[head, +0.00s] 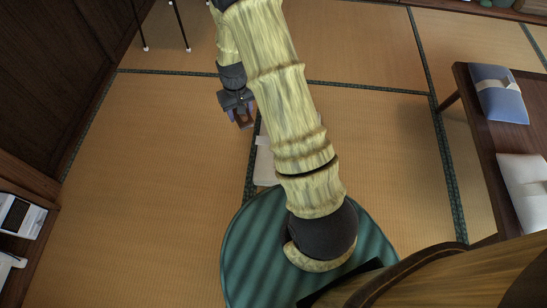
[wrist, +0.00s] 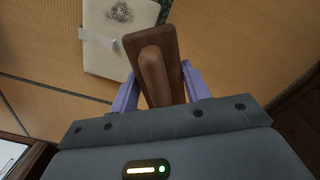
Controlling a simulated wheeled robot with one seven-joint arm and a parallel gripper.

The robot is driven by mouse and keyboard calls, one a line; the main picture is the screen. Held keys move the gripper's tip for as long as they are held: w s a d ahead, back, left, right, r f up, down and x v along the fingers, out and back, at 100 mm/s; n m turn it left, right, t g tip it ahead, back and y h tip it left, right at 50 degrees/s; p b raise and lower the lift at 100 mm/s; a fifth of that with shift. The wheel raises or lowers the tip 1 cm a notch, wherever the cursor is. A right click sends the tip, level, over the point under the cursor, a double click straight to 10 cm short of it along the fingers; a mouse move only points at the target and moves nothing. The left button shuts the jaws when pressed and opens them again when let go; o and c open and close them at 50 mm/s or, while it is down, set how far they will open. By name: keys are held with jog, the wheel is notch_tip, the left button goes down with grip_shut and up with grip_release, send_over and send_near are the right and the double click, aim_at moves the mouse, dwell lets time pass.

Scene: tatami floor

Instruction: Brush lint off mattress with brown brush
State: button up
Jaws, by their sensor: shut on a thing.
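My gripper (head: 242,114) is shut on the brown brush (head: 245,121). In the wrist view the brush (wrist: 153,62) sits between the purple fingers of my gripper (wrist: 159,92), with its long wooden grip facing the camera. A small white mattress (head: 264,165) lies on the tatami, mostly hidden behind my arm in the head view. The mattress (wrist: 108,58) shows at the top left of the wrist view, with a grey tuft of lint (wrist: 119,12) on it. The brush is held to the side of the mattress, and I cannot tell its height. Its bristles are hidden.
A dark low table (head: 497,150) stands at the right, bearing a blue cushion (head: 500,100) and a white cushion (head: 525,188). White items (head: 20,216) sit on a shelf at the far left. Thin black legs (head: 180,25) stand at the top left. Open tatami (head: 150,180) lies left of the mattress.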

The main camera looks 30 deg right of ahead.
jog(key=s+d+f+b, duration=0.1)
jog(key=d+f+b, duration=0.2)
jog(key=f, duration=0.7)
jog(key=s+d+f+n+b, duration=0.1)
jog(key=d+f+b, duration=0.2)
jog(key=f, duration=0.8)
jog(key=s+d+f+n+b, duration=0.1)
jog(key=s+d+f+b, duration=0.1)
jog(key=f, duration=0.8)
jog(key=d+b, duration=0.1)
jog(key=b, duration=0.1)
jog(key=shift+d+f+b, duration=0.3)
jog(key=shift+f+b, duration=0.05)
jog(key=shift+b, duration=0.05)
